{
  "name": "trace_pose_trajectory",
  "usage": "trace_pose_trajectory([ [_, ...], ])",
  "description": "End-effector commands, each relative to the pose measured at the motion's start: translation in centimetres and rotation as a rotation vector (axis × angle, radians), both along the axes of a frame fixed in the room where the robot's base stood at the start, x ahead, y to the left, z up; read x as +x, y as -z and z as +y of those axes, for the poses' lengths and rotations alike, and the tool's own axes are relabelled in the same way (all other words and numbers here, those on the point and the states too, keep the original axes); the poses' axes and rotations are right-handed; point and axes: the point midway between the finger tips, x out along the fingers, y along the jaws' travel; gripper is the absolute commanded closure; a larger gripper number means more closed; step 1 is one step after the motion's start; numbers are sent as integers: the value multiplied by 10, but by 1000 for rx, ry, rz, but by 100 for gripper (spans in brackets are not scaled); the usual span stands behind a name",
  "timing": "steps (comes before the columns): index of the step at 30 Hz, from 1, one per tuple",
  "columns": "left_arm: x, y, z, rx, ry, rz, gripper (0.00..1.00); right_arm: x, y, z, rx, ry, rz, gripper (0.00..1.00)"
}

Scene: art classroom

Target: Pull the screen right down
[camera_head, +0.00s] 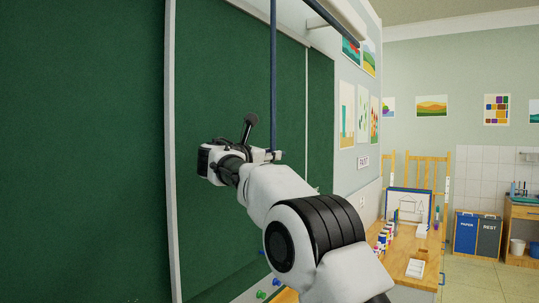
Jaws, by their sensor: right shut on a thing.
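My right gripper (262,155) is in front of the green board, at the end of the white arm that comes in from the lower right. It is shut at the lower end of a thin dark blue pull cord (273,75), which runs straight up out of the top of the picture. The fingertips and the exact grip are small and partly hidden by my wrist. A white screen case (345,17) with a dark bar along its lower side shows at the top; most of it is out of the picture. No lowered screen cloth is visible. My left gripper is not in view.
The green board (90,150) fills the left, with a pale frame strip (170,120). A wooden table (408,262) with paints and a framed drawing (409,205) stands at the lower right. Blue and grey bins (477,235) are farther back. Open floor shows at the far right.

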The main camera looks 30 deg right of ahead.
Motion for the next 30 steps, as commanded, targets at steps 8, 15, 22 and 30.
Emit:
trace_pose_trajectory([
  [8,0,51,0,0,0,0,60,0,70,-1,3,2,4,100],
  [15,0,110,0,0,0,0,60,0,155,-2,5,3,5,100],
  [22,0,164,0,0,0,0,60,0,237,-2,4,3,4,100],
  [30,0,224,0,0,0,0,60,0,333,-2,4,3,5,100],
])
